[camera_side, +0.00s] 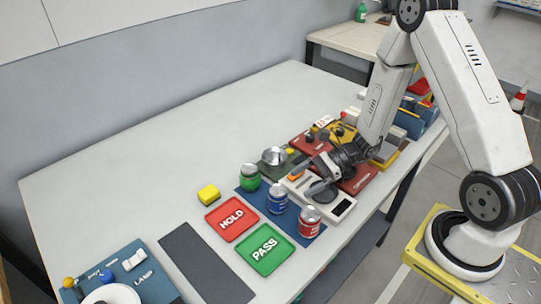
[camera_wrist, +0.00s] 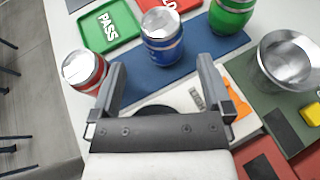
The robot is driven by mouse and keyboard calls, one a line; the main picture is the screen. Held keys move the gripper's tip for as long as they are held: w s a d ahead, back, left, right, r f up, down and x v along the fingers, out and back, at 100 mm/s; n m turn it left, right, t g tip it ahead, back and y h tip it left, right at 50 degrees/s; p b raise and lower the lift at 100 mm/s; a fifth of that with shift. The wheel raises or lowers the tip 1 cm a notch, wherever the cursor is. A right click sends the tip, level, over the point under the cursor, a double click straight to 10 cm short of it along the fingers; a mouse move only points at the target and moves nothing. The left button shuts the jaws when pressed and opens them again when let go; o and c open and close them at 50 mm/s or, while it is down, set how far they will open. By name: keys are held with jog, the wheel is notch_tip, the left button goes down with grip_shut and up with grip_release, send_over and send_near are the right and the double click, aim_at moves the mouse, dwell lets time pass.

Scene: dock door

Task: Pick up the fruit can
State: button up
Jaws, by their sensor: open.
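Three cans with silver lids stand in a row on a blue mat (camera_side: 252,200): a green can (camera_side: 251,179), a blue can (camera_side: 277,200) and a red can (camera_side: 309,224). I cannot read which is the fruit can. In the wrist view the red can (camera_wrist: 86,72) is left, the blue can (camera_wrist: 163,42) is in the middle ahead of the fingers, and the green can (camera_wrist: 232,16) is at top right. My gripper (camera_wrist: 160,78) is open and empty, its fingers short of the blue can. In the side view my gripper (camera_side: 318,178) is low, behind the cans.
A white scale-like device (camera_side: 340,205) lies beneath my gripper. A metal cup (camera_side: 274,157) stands on a dark green mat. The red HOLD tray (camera_side: 228,230) and green PASS tray (camera_side: 262,264) lie in front, near a yellow block (camera_side: 208,194). The table's back left is clear.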

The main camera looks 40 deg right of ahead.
aim_at(279, 194)
jog(key=shift+x, duration=1.15)
jog(key=shift+a, duration=0.1)
jog(key=shift+x, duration=2.5)
jog(key=shift+w, duration=0.15)
jog(key=c, duration=1.3)
jog(key=shift+r, duration=0.1)
jog(key=shift+r, duration=4.9)
